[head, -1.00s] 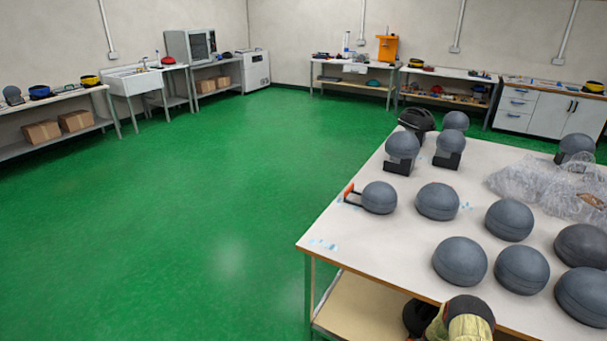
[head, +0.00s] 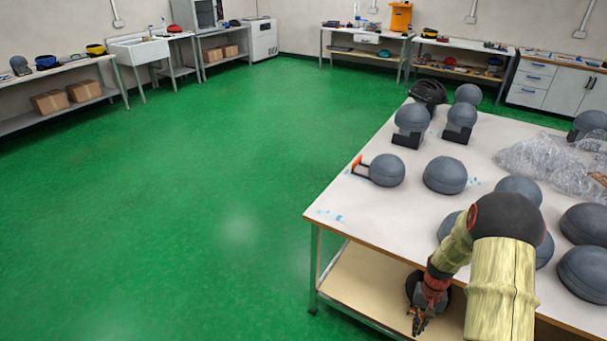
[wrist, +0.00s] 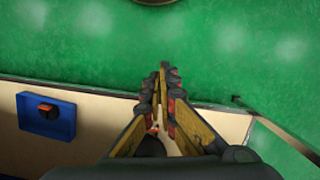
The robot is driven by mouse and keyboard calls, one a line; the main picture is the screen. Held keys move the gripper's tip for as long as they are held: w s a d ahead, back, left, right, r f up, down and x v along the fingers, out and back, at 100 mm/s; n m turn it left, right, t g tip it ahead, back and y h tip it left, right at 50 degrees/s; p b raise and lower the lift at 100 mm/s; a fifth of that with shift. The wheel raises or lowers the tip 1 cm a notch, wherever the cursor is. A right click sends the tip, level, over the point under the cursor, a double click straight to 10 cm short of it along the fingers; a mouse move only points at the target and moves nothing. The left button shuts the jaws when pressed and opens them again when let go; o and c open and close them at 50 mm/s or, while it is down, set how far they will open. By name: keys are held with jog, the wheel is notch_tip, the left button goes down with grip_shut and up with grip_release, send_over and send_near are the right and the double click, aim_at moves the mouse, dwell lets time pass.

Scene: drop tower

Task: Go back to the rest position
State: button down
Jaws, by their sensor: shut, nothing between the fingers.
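My gripper (head: 419,321) shows at the lower right of the head view, at the end of my bent, fabric-covered arm, in front of the near edge of the white table (head: 340,211). It points downward. In the wrist view my gripper (wrist: 163,78) has its fingertips together over the green floor, with nothing held between them. Part of the table top is hidden behind my arm.
Several grey domed headforms (head: 445,175) stand on the table, with crumpled clear plastic (head: 545,160) at its right. A lower shelf (head: 365,285) lies beneath. A blue tray (wrist: 46,117) shows in the wrist view. The green floor (head: 180,210) at left is open.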

jog(key=s+a+r+n+t, duration=0.1)
jog(key=s+a+r, duration=0.5)
jog(key=r, duration=0.9)
jog(key=s+a+r+n+t+p, duration=0.1)
jog(key=s+a+r+t, duration=0.3)
jog(key=r, duration=1.2)
jog(key=s+a+r+n+t+p, duration=0.1)
jog(key=s+a+r+n+t, duration=0.1)
jog(key=s+a+r, duration=0.8)
notch_tip(320, 180, up, 5)
jog(key=shift+s+a+r+n+t+h, duration=0.2)
jog(key=shift+n+t+h, duration=0.1)
jog(key=shift+t+h, duration=0.1)
